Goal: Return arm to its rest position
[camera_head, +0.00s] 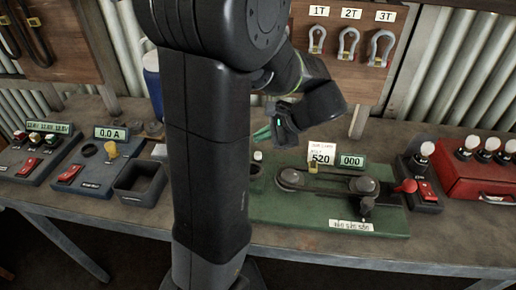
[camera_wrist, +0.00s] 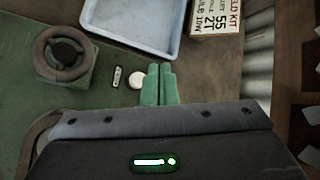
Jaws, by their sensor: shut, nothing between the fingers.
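My gripper (camera_head: 262,133) is shut and empty. In the head view it hangs above the workbench, behind my arm's thick upright link, its green fingers pointing left and down. In the wrist view the green fingers of my gripper (camera_wrist: 159,84) lie side by side, pressed together. The arm is bent, with the wrist folded down on the right side of the link. The link hides part of the bench and the left part of the green board (camera_head: 390,222).
The bench (camera_head: 120,212) holds a meter box (camera_head: 85,175), a black square holder (camera_head: 140,184), a red box (camera_head: 480,177) and a red-handled switch (camera_head: 407,186). Shackles (camera_head: 348,45) hang on the back board. A blue tray (camera_wrist: 135,20) and a labelled box (camera_wrist: 215,18) show in the wrist view.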

